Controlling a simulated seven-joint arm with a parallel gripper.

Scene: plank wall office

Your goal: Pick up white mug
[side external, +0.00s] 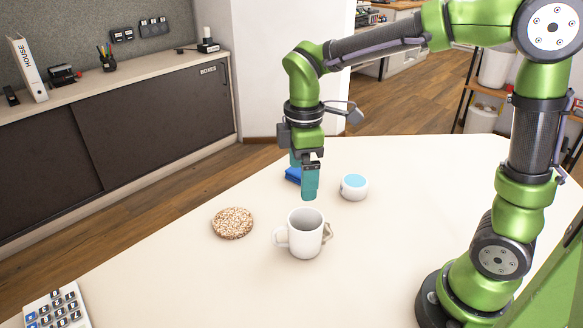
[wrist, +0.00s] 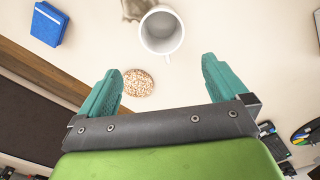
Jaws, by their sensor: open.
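The white mug (side external: 305,235) stands upright on the table, with its handle to the left in the side view. In the wrist view the mug (wrist: 162,32) shows from above, empty, near the top centre. My gripper (side external: 309,194) has teal fingers pointing down. It is above the table and behind the mug, not touching it. In the wrist view my gripper (wrist: 162,66) has its fingers spread wide with nothing between them, and the mug lies beyond the fingertips.
A beige object (side external: 328,232) sits close beside the mug, partly hidden. A round grainy cake (side external: 232,223) lies to the left. A white cup with a light blue top (side external: 354,187) and a blue block (side external: 293,175) are behind. A calculator (side external: 57,308) is front left.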

